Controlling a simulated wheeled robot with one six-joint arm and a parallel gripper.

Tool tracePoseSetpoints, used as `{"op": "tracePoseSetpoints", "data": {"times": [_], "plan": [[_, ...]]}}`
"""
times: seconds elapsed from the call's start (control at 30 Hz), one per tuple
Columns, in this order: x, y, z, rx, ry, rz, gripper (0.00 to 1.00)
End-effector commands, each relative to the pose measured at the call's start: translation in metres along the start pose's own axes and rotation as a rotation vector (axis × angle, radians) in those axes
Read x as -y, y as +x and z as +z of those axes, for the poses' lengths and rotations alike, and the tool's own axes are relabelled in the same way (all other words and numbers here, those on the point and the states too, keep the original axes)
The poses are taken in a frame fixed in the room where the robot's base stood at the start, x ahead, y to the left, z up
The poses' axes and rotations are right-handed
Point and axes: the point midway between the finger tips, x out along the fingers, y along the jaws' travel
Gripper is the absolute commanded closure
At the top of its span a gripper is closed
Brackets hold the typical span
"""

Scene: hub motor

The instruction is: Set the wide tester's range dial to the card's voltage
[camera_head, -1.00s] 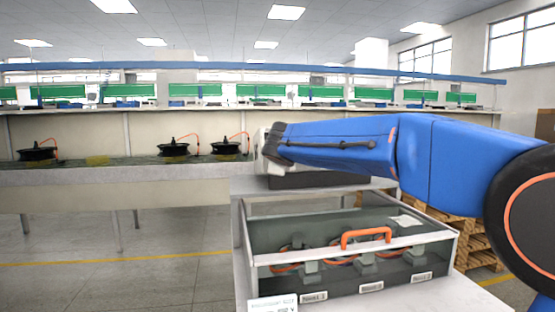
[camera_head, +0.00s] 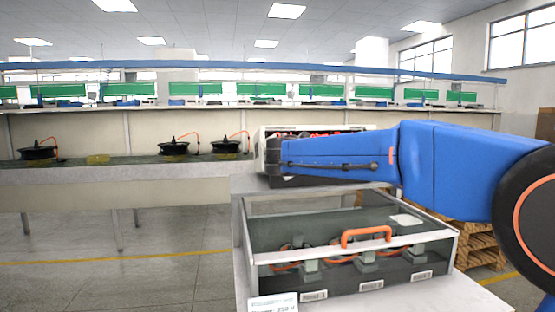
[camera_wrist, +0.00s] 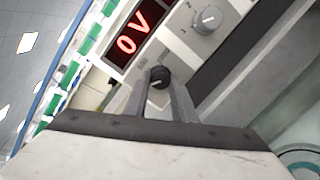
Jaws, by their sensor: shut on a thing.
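The wide tester (camera_head: 259,150) stands on the bench behind my arm, which hides most of its front in the head view. In the wrist view its panel shows a red display (camera_wrist: 133,35) reading 0 V, a grey dial (camera_wrist: 207,20) with marks around it, and a small black knob (camera_wrist: 159,77) with a white pointer line. My gripper (camera_wrist: 163,92) is shut on the black knob, one finger on each side. The grey dial is apart from the fingers. A white card (camera_head: 272,304) stands at the near bench edge; its voltage is too small to read surely.
Several black hub motors (camera_head: 174,148) sit on the long back counter (camera_head: 120,175). Wooden pallets (camera_head: 482,245) are at right.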

Motion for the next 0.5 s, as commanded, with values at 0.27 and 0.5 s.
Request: {"op": "tracePoseSetpoints", "data": {"times": [0.27,0.5], "plan": [[0.0012,0.0006,-0.0001,0.002,-0.052,0.006,0.98],[0.0011,0.0006,-0.0001,0.002,-0.057,0.007,0.98]]}}
